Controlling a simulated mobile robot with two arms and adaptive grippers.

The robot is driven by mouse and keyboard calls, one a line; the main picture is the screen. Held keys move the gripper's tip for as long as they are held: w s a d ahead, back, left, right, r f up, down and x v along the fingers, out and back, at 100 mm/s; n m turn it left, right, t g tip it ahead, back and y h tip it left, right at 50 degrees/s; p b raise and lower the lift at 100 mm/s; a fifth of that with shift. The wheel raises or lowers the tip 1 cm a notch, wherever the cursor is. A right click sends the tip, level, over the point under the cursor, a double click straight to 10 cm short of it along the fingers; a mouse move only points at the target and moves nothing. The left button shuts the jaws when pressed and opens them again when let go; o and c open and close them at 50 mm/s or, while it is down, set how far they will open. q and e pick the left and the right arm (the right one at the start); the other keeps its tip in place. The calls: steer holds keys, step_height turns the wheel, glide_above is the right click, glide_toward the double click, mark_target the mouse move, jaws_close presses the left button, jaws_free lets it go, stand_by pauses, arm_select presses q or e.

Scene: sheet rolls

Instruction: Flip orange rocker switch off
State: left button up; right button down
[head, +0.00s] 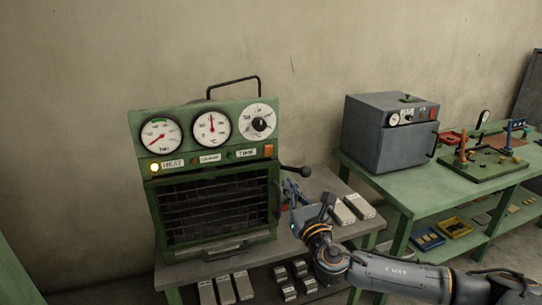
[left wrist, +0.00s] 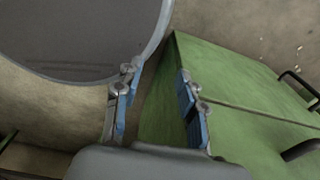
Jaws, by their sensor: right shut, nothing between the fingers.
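The orange rocker switch (head: 268,151) sits at the right end of the label row on the front panel of the green machine (head: 148,118). Which way it is tipped is too small to tell.
Three round dials (head: 211,127) line the panel top. Grey blocks (head: 357,206) lie on the bench to the right. A grey oven (head: 393,145) stands on a green table. In the left wrist view, a green surface (left wrist: 225,95) and a large grey round shape (left wrist: 80,35) flank the fingers.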

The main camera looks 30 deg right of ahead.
mark_target(269, 150)
steer(key=p+x, duration=0.4)
steer(key=x, duration=0.8)
steer(key=shift+w, duration=0.35)
arm_select(q)
steer(key=shift+w+d+r, duration=0.1)
steer(key=shift+w+r, duration=0.1)
steer(key=shift+r, duration=0.55)
steer(key=shift+w+a+r, duration=0.1)
steer(key=shift+w+r, duration=0.15)
steer(key=shift+r, duration=0.45)
steer(key=shift+w+d+r, duration=0.1)
steer(key=shift+w+r, duration=0.1)
steer(key=shift+r, duration=0.55)
arm_select(e)
steer(key=shift+w+d+r, duration=0.1)
steer(key=shift+w+d, duration=0.1)
steer(key=shift+w, duration=0.4)
